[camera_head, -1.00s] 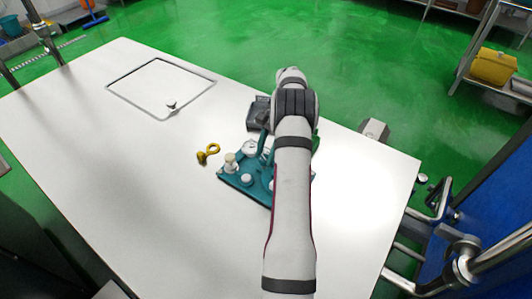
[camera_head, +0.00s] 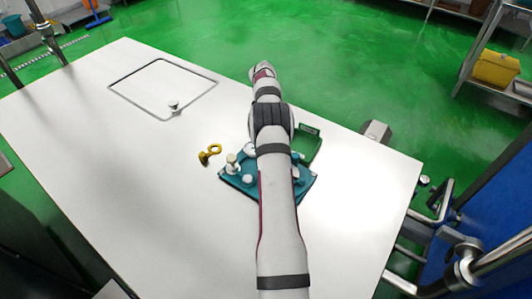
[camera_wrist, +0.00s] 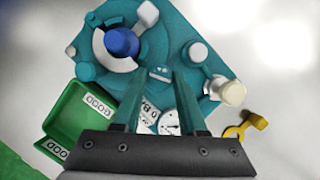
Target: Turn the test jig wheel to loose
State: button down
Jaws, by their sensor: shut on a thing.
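The test jig is a teal plate (camera_head: 230,178) on the white table, largely covered by my arm in the head view. In the wrist view, the jig plate (camera_wrist: 225,72) carries a blue knob (camera_wrist: 121,41) in a pale ring, white knobs (camera_wrist: 197,52) and a gauge (camera_wrist: 169,122) partly behind a finger. My gripper (camera_wrist: 157,76) has its teal fingers down at the jig, shut on a part of it between the fingertips. I cannot make out that part clearly or read the wheel's setting. The gripper is hidden in the head view.
A green tray (camera_head: 308,146) lies beside the jig; GOOD labels show on green in the wrist view (camera_wrist: 82,122). A yellow ring-ended piece (camera_head: 210,153) lies left of the jig. A black outlined rectangle (camera_head: 112,95) marks the far left table. The near left table is clear.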

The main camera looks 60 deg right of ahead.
jog(key=shift+n+g, duration=0.3)
jog(key=shift+n, duration=0.3)
jog(key=shift+c, duration=2.3)
grip_release()
notch_tip(320, 180, up, 4)
jog(key=shift+r, duration=0.1)
jog(key=s+d+r, duration=0.1)
jog(key=s+r, duration=0.5)
jog(key=s, duration=0.5)
jog(key=shift+s+d+r, duration=0.2)
jog(key=shift+s+r, duration=0.05)
jog(key=shift+r, duration=0.15)
